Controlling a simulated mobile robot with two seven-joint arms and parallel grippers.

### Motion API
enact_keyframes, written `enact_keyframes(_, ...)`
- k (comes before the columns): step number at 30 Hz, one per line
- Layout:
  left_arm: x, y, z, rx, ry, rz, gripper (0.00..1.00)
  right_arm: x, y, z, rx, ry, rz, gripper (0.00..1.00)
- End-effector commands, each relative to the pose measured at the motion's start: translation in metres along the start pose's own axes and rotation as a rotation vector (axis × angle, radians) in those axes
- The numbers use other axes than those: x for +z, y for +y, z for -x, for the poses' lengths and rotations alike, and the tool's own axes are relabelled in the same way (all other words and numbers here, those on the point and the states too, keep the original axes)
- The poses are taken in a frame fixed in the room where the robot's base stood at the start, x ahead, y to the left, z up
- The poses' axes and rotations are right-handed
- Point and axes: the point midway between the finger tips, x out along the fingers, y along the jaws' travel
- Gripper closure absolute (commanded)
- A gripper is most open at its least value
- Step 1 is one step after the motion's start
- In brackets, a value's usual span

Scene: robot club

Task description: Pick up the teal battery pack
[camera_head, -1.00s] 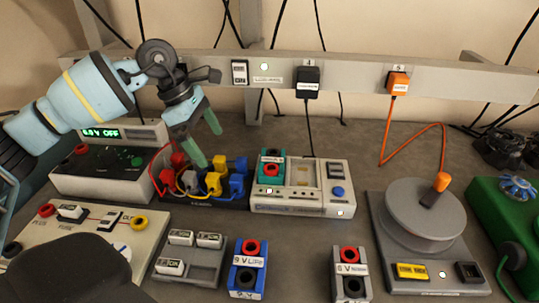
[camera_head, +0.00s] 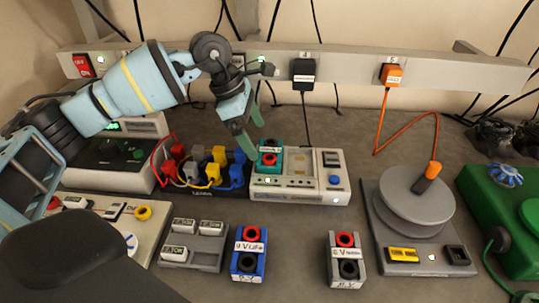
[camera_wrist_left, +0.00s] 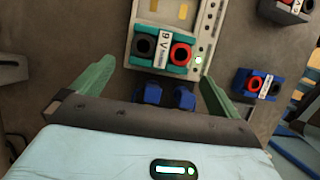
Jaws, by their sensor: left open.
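The teal battery pack (camera_head: 269,159) sits in the left bay of the white charger (camera_head: 302,188). It has a red and a black terminal and a white label. In the left wrist view the teal pack (camera_wrist_left: 163,50) lies ahead of the fingertips, between their lines. My left gripper (camera_head: 250,142) is open and empty, its green fingers above and just left of the pack in the head view. In the left wrist view the open fingers of my left gripper (camera_wrist_left: 152,78) stand wide on both sides. My right gripper is out of view.
A block of coloured plugs (camera_head: 215,190) stands left of the charger, close to it. A blue pack (camera_head: 249,257) and a grey pack (camera_head: 345,265) stand in front. A grey reel (camera_head: 415,203) is at the right. A rail with plugs (camera_head: 303,71) runs behind.

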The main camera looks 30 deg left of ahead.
Motion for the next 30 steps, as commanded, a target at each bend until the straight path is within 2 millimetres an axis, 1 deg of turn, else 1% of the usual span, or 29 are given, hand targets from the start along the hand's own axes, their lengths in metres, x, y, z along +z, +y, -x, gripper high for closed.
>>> enact_keyframes(7,0.004,0.000,-0.002,0.000,0.001,0.001,0.00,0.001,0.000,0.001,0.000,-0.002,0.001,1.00)
enact_keyframes(10,0.013,0.000,-0.005,0.000,0.000,-0.002,0.00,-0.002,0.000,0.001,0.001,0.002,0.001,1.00)
enact_keyframes(15,0.011,-0.001,-0.032,-0.002,0.003,0.001,0.00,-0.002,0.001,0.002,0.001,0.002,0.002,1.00)
enact_keyframes(18,0.012,-0.001,-0.045,-0.001,0.003,0.000,0.00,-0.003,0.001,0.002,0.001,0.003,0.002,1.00)
enact_keyframes(21,0.012,0.000,-0.053,0.000,0.001,0.000,0.00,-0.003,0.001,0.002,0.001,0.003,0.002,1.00)
enact_keyframes(29,0.011,0.000,-0.056,0.000,0.001,0.000,0.00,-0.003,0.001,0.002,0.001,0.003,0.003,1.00)
enact_keyframes(30,0.011,0.000,-0.056,0.000,0.001,0.000,0.03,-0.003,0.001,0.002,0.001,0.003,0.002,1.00)
